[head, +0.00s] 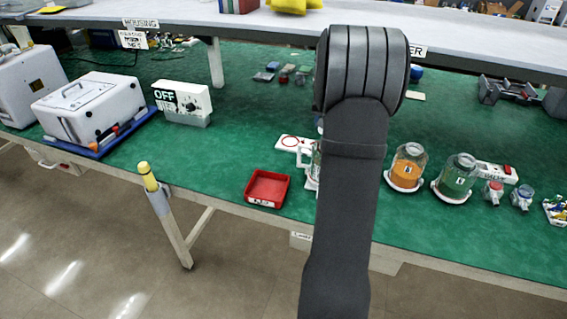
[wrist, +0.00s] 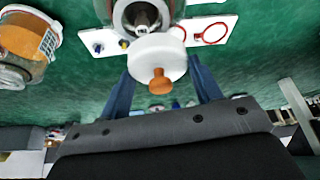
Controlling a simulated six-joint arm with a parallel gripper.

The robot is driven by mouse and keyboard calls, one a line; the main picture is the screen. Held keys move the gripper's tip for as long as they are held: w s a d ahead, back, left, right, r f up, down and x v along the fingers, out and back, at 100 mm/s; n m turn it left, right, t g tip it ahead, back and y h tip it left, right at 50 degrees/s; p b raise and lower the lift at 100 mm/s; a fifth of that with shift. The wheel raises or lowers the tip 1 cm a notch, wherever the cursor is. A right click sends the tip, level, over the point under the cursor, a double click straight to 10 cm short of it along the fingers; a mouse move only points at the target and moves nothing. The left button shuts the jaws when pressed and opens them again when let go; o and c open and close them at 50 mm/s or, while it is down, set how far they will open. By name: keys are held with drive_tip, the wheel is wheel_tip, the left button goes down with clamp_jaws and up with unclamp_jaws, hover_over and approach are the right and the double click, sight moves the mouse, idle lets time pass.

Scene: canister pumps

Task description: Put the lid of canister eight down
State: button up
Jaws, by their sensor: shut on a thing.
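In the wrist view, my gripper (wrist: 160,66) is shut on a white round lid (wrist: 150,50) with an orange-brown knob (wrist: 160,82). An open glass canister (wrist: 122,18) stands close beyond the lid, its round mouth and some metal inside showing. In the head view, part of a canister with a white handle (head: 314,172) shows at the left edge of my arm. My arm hides the rest of it, my gripper and the lid there. I cannot read a number on this canister, nor tell whether the lid touches it.
A canister with orange contents (head: 407,168) and one with green contents (head: 456,180) stand right of my arm. A white panel with a red ring (head: 291,144) lies behind the hidden canister. A red tray (head: 267,188) sits near the table's front edge. Green mat (head: 225,165) is clear further left.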

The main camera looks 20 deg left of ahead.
drive_tip(key=w+a, duration=0.3)
drive_tip(key=a, duration=0.6)
drive_tip(key=m+h, duration=0.1)
drive_tip(key=m, duration=0.3)
hover_over(285, 160)
drive_tip(key=s, duration=0.2)
wheel_tip(285, 160, down, 11)
drive_tip(key=shift+h, duration=0.3)
drive_tip(key=f, duration=0.9)
drive_tip(key=shift+w+a+f, duration=0.1)
drive_tip(key=shift+w+f, duration=0.05)
drive_tip(key=shift+w, duration=0.1)
drive_tip(key=o, duration=0.9)
drive_tip(key=shift+f, duration=0.15)
drive_tip(key=shift+o, duration=0.2)
drive_tip(key=v, duration=1.2)
